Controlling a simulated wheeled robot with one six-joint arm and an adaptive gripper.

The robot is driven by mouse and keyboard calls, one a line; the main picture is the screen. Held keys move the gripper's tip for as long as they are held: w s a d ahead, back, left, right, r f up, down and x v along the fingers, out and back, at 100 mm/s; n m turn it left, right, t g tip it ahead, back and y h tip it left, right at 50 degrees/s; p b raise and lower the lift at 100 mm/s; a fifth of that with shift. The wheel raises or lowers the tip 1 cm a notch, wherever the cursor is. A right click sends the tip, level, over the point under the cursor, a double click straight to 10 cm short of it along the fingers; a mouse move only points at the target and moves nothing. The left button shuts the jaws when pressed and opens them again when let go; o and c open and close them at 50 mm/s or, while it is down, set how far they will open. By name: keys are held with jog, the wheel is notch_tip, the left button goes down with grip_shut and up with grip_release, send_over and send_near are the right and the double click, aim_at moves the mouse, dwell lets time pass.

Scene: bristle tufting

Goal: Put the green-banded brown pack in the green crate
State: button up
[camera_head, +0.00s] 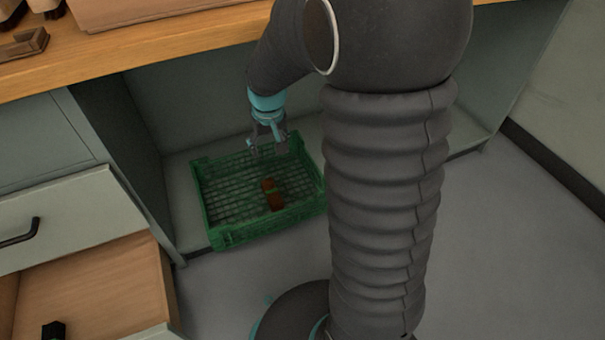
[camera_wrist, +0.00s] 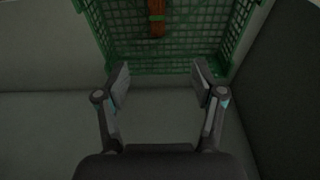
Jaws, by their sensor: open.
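The brown pack with a green band (camera_head: 273,196) lies inside the green crate (camera_head: 228,236), on its slatted floor. The pack also shows at the top of the wrist view (camera_wrist: 157,14), partly cut off by the frame edge. The crate shows there too (camera_wrist: 180,67). My gripper (camera_head: 268,150) is open and empty, above the back part of the crate and apart from the pack. In the wrist view its two fingers (camera_wrist: 160,85) are spread wide with nothing between them.
The crate stands in the open bay under a wooden worktop (camera_head: 180,40). An open drawer (camera_head: 95,285) juts out at the left. Brown items lie on the worktop, including a small wooden block (camera_head: 24,44). Grey floor (camera_head: 490,250) is clear at the right.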

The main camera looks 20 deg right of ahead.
jog(key=s+r+t, duration=0.1)
jog(key=s+r, duration=0.3)
jog(key=s, duration=0.3)
jog(key=s+r+t, duration=0.1)
jog(key=s+r, duration=0.4)
jog(key=s, duration=0.3)
jog(key=s+a+r+t, duration=0.1)
jog(key=s+r, duration=0.3)
jog(key=s, duration=0.4)
jog(key=shift+s+r, duration=0.25)
jog(key=shift+r, duration=0.15)
jog(key=shift+a, duration=0.1)
